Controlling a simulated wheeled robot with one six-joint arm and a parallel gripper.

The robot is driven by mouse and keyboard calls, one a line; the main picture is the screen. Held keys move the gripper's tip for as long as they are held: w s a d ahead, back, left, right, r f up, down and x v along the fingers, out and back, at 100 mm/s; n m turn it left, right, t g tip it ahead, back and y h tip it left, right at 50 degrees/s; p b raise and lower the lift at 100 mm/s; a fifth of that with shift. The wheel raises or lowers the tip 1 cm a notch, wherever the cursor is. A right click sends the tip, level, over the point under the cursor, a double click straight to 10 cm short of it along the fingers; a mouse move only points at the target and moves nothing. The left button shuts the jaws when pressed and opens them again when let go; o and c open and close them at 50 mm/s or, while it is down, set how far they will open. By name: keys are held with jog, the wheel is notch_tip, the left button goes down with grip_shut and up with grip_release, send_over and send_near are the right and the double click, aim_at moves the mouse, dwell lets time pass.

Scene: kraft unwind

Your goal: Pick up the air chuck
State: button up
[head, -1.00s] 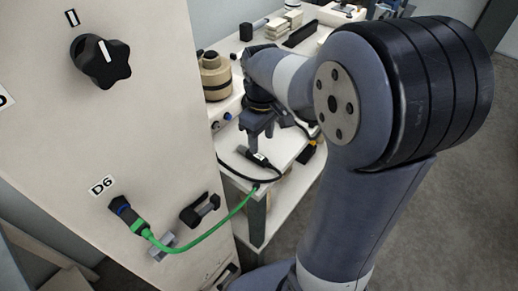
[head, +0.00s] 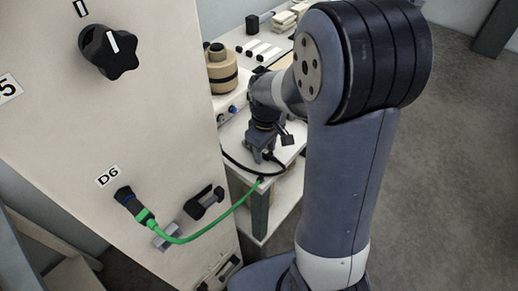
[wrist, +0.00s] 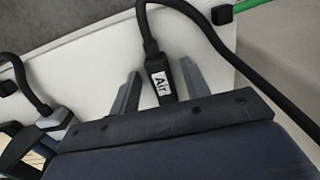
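The air chuck (wrist: 156,66) is a black piece with a white "Air" label, on the end of a black hose. In the wrist view it lies on a white top between the two grey fingers of my gripper (wrist: 160,68). The fingers are open on either side of it, with gaps visible; its lower end is hidden behind the gripper's body. In the head view my gripper (head: 260,156) is low over the white shelf beside the panel, and hides most of the chuck.
A green hose (head: 205,234) runs from the D6 port (head: 130,203) on the panel to the shelf edge. Another black hose with a grey connector (wrist: 56,120) lies left of my gripper. A tan roll (head: 221,70) stands behind. Open floor (head: 450,170) is at right.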

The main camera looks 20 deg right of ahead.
aim_at(265, 151)
grip_shut()
dwell(0.3)
notch_tip(265, 151, up, 10)
dwell(0.5)
